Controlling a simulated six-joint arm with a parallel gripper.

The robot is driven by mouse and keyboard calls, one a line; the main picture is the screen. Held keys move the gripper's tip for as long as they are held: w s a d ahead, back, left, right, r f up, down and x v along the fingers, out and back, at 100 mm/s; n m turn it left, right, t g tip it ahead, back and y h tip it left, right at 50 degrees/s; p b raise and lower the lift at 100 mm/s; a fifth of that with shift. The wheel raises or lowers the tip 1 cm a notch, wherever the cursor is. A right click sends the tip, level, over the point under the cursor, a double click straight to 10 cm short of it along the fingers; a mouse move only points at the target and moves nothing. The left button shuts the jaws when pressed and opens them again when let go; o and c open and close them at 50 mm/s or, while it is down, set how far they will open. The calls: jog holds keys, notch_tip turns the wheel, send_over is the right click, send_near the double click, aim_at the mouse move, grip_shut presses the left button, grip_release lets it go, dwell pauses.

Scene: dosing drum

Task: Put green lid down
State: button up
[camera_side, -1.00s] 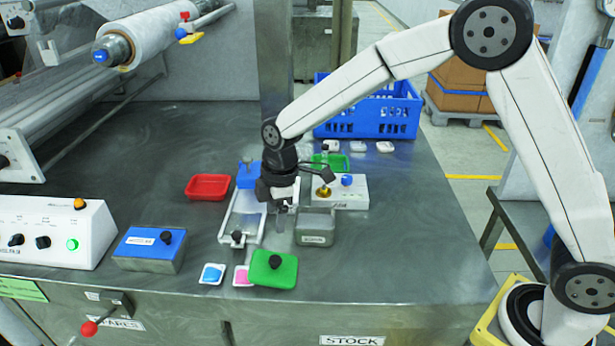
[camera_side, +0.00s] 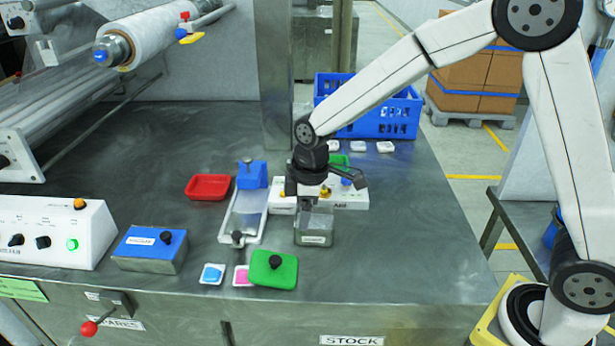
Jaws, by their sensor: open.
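The green lid (camera_side: 273,269) with a black knob lies near the table's front edge, slightly tilted, close to a small white dish of pink (camera_side: 242,276). My gripper (camera_side: 308,203) is open and points down over the open grey metal box (camera_side: 315,230), behind and to the right of the lid. It is apart from the lid. The fingertips partly hide the box's back, and I cannot tell whether they reach inside it.
A slide tray (camera_side: 243,216) with a blue block is left of the box. A red tray (camera_side: 208,187) lies farther left. A blue-lidded box (camera_side: 150,249) and a dish of blue (camera_side: 212,274) stand at front left. The front right table is clear.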

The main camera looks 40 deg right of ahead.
jog(key=s+d+m, duration=0.5)
jog(key=s, duration=0.2)
jog(key=s+d+m+t+h, duration=0.1)
jog(key=s+d+m, duration=0.3)
jog(key=s, duration=0.4)
jog(key=shift+s+d+f+m+t, duration=0.15)
jog(key=shift+d+f+m+t, duration=0.2)
jog(key=shift+m, duration=0.45)
